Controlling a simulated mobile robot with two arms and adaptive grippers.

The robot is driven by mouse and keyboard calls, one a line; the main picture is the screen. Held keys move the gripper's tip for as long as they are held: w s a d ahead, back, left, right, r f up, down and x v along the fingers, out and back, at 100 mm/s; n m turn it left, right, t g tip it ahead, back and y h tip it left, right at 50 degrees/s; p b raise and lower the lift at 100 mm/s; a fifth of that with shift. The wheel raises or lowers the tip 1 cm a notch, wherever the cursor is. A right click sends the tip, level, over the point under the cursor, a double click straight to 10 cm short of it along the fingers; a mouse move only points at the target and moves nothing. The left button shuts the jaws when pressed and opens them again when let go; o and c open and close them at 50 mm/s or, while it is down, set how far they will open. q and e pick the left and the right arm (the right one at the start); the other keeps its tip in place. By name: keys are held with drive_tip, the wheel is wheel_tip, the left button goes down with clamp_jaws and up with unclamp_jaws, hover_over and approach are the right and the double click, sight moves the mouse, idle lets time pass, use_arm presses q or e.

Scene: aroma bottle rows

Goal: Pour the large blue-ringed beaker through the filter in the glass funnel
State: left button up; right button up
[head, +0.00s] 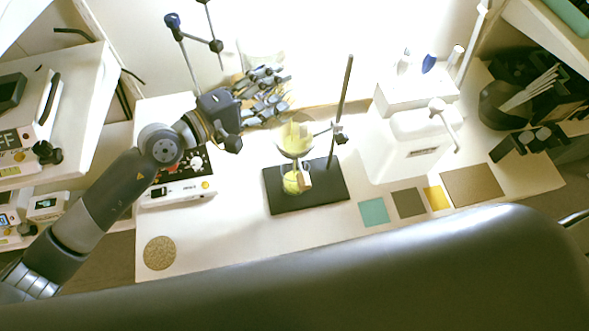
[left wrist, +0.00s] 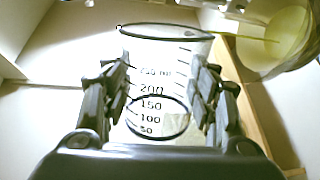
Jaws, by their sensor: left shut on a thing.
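My left gripper (head: 274,91) is shut around a clear graduated beaker (left wrist: 153,88), which stands between its fingers in the left wrist view. A dark ring circles the beaker's lower part; its colour is unclear. The glass funnel (head: 295,139) holds something pale yellow and sits just right of and nearer than the gripper in the head view. The funnel (left wrist: 275,45) also shows beside the beaker's rim in the left wrist view, with a thin yellow line between them. Below the funnel is a flask (head: 291,185) with yellow liquid. My right gripper is out of view.
The funnel stand has a dark base (head: 325,193) and an upright rod (head: 344,90). A black-topped device (head: 180,188) lies under my left arm. A white box-shaped container (head: 415,150) and flat coloured squares (head: 374,212) are to the right. The front left table is mostly clear.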

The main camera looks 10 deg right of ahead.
use_arm(q)
drive_tip(key=shift+w+f+n+b, duration=0.2)
drive_tip(key=shift+f+n+b, duration=0.05)
drive_tip(key=shift+n+b, duration=0.15)
drive_tip(key=shift+r, duration=0.1)
drive_tip(key=n+b, duration=0.1)
drive_tip(key=f+n+b, duration=0.1)
drive_tip(key=shift+w+a+n+g, duration=0.3)
drive_tip(key=shift+w+g, duration=0.1)
drive_tip(key=shift+w+a+f+n+h+b, duration=0.15)
drive_tip(key=shift+w+n+h+b, duration=0.2)
drive_tip(key=shift+n+b, duration=0.55)
drive_tip(key=shift+w+n, duration=0.15)
drive_tip(key=shift+n, duration=0.25)
